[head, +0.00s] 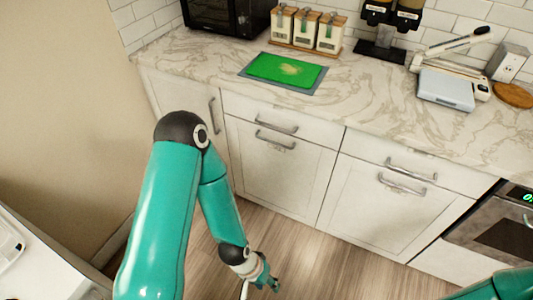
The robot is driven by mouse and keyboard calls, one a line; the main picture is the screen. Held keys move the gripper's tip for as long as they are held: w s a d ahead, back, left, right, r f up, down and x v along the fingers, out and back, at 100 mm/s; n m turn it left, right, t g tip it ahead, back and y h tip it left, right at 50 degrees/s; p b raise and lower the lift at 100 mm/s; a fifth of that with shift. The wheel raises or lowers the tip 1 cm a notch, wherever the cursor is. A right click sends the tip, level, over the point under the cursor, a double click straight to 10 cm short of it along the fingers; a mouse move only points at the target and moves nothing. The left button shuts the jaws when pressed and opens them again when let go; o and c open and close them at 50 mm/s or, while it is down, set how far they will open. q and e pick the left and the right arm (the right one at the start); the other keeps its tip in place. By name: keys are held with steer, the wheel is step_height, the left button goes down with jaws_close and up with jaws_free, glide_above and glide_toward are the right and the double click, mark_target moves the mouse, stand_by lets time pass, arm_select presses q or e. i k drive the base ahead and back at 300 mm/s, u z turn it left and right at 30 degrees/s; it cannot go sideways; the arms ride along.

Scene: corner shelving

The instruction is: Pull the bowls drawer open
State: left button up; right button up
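White drawers run under the marble counter, and no mark shows which one is the bowls drawer. The left top drawer (300,140) and the right top drawer (440,178) each have a metal bar handle and look shut. Below them are larger fronts, a left one (265,170) and a right one (375,215), also with bar handles and shut. My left gripper (268,284) hangs low over the wood floor, in front of the cabinets and apart from every handle. Its fingers are small and seen from above, so their opening is unclear. My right gripper is out of view.
The counter (200,60) holds a green board (286,70), canisters (306,30), a black appliance (228,15) and a white device (446,88). An oven (500,235) stands at right. A white surface (40,265) is at lower left. The floor before the cabinets is clear.

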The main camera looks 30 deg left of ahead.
mark_target(289, 175)
steer(key=u, duration=0.9)
steer(key=k, duration=0.1)
steer(key=u, duration=0.05)
steer(key=i, duration=0.65)
steer(key=u, duration=0.1)
